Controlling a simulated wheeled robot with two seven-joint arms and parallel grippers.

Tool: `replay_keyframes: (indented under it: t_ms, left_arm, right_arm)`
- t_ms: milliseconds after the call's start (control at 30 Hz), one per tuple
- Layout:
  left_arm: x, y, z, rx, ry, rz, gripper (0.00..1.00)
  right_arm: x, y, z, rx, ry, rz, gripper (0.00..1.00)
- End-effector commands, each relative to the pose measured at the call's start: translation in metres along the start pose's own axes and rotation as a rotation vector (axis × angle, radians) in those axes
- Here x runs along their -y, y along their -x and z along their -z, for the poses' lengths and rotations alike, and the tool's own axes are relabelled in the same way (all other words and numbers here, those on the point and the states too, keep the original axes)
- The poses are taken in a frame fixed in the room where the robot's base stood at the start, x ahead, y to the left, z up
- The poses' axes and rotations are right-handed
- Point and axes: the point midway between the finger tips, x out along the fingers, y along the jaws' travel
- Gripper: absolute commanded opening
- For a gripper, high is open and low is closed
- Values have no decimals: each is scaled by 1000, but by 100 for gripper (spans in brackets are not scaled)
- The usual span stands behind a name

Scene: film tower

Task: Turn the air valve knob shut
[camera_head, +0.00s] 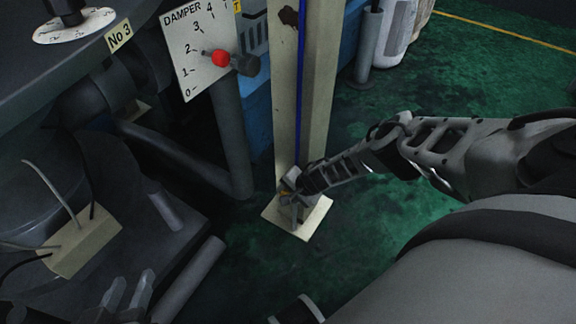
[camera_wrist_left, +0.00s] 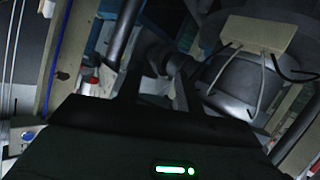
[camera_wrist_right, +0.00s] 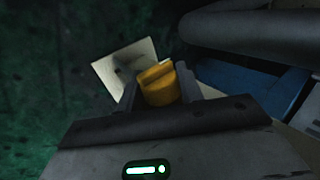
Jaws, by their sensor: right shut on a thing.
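The air valve knob (camera_wrist_right: 158,84) is a yellow knob. In the right wrist view it sits between the two fingers of my right gripper (camera_wrist_right: 160,88), which is shut on it. In the head view my right gripper (camera_head: 292,187) is at the foot of the cream post, and only a trace of the yellow knob (camera_head: 285,194) shows beside it. My left gripper (camera_head: 129,290) is low at the left in the head view. Its fingers stand apart with nothing between them, and they also show apart in the left wrist view (camera_wrist_left: 158,92).
A damper plate (camera_head: 185,75) with a red-knobbed lever (camera_head: 220,58) is at upper left. Dark pipes and a beige box (camera_head: 85,240) crowd the left. Green floor (camera_head: 450,85) is clear at right.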

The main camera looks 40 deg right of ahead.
Motion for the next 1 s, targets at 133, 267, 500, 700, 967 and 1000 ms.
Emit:
replay_keyframes:
  t_ms: [133,267,500,700,967,1000]
  left_arm:
    - [0,0,0,1,-1,0,36]
    - [0,0,-1,3,-3,-1,36]
    - [-1,2,2,9,-8,-3,36]
    - [7,2,-14,143,9,33,36]
    - [14,21,-5,224,19,84,36]
    - [13,26,3,205,15,91,36]
  right_arm:
    - [0,0,1,-1,-3,1,56]
    - [0,0,0,0,-2,1,57]
    - [0,5,0,0,-2,0,57]
    - [4,39,1,0,-6,0,57]
    - [2,103,0,1,-6,-1,57]
    - [2,111,1,0,-6,-1,57]
